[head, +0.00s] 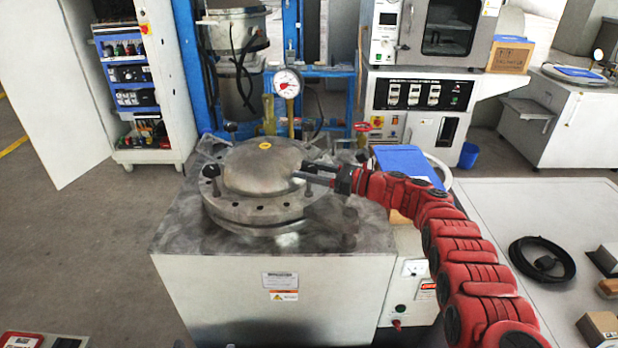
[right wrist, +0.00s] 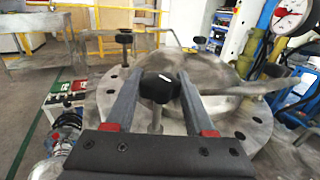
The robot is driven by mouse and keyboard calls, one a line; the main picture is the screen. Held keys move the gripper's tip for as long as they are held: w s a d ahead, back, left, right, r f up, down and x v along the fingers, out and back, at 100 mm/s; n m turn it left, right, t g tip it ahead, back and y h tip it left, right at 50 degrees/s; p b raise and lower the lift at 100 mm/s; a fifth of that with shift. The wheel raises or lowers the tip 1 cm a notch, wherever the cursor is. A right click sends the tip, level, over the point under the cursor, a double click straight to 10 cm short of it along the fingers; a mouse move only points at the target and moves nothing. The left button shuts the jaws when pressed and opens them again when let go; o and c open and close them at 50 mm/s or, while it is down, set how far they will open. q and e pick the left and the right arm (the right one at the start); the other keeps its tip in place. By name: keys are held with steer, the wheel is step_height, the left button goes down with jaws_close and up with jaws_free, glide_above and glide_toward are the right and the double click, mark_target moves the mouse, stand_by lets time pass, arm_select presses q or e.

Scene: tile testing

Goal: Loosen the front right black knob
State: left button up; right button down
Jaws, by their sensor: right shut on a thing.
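The round metal vessel (head: 262,172) stands on a steel-topped cabinet, with a domed lid and a bolted flange. My right gripper (head: 309,172) reaches in from the right over the vessel's right side. In the right wrist view, the front right black knob (right wrist: 160,87) sits between the two grey fingers of my right gripper (right wrist: 159,84), which are shut on it. A threaded rod shows below the knob. In the head view the gripper hides most of this knob. Another black knob (head: 211,171) is on the flange's left side. My left gripper is in neither view.
A pressure gauge (head: 287,84) and a red valve handle (head: 368,126) stand behind the vessel. A blue object (head: 408,163) lies right of it, near my arm. A white table (head: 510,205) with a black cable coil (head: 542,262) is at the right.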

stand_by(0.5)
steer(key=shift+c, duration=1.4)
jaws_free()
steer(key=shift+a, duration=0.1)
steer(key=shift+d+r, duration=0.1)
steer(key=shift+d, duration=0.45)
steer(key=p+v, duration=0.2)
steer(key=v, duration=0.3)
steer(key=shift+d, duration=0.15)
steer(key=v, duration=1.1)
steer(key=shift+s, duration=0.15)
